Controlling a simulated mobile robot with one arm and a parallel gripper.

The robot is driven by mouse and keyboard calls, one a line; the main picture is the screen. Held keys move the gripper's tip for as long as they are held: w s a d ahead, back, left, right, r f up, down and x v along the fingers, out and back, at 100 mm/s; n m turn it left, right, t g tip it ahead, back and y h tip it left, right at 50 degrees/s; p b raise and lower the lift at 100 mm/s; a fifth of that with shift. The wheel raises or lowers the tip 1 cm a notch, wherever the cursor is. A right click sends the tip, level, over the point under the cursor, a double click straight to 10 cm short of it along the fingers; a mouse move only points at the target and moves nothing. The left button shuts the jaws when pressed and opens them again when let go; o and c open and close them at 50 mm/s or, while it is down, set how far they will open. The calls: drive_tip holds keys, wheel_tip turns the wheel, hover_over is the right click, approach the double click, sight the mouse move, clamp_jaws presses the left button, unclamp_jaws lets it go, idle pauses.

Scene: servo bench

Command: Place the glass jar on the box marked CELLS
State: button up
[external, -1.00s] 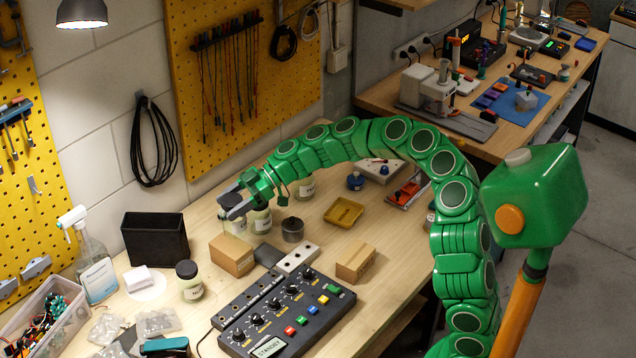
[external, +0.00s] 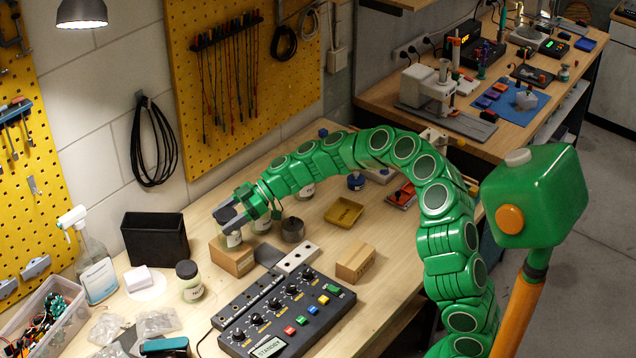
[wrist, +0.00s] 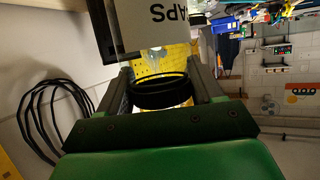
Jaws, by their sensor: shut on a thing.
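My gripper (external: 232,218) is shut on a glass jar (external: 234,239) with pale contents, over the top of a small cardboard box (external: 232,260). I cannot tell whether the jar's base touches the box. No marking is readable on this box in the external view, so I cannot confirm that it says CELLS. In the wrist view the jar's dark round lid (wrist: 162,92) sits between the two fingers. The fingers hide part of the jar in the external view.
Other lidded jars stand behind my gripper, one close by (external: 262,224). A jar (external: 189,281) stands at front left. Also near are a black bin (external: 156,239), a dark round tin (external: 292,230), a control box (external: 285,312) and a second cardboard box (external: 355,263).

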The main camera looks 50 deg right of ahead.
drive_tip(key=shift+f, duration=0.1)
drive_tip(key=o, duration=1.2)
drive_tip(key=shift+c, duration=0.2)
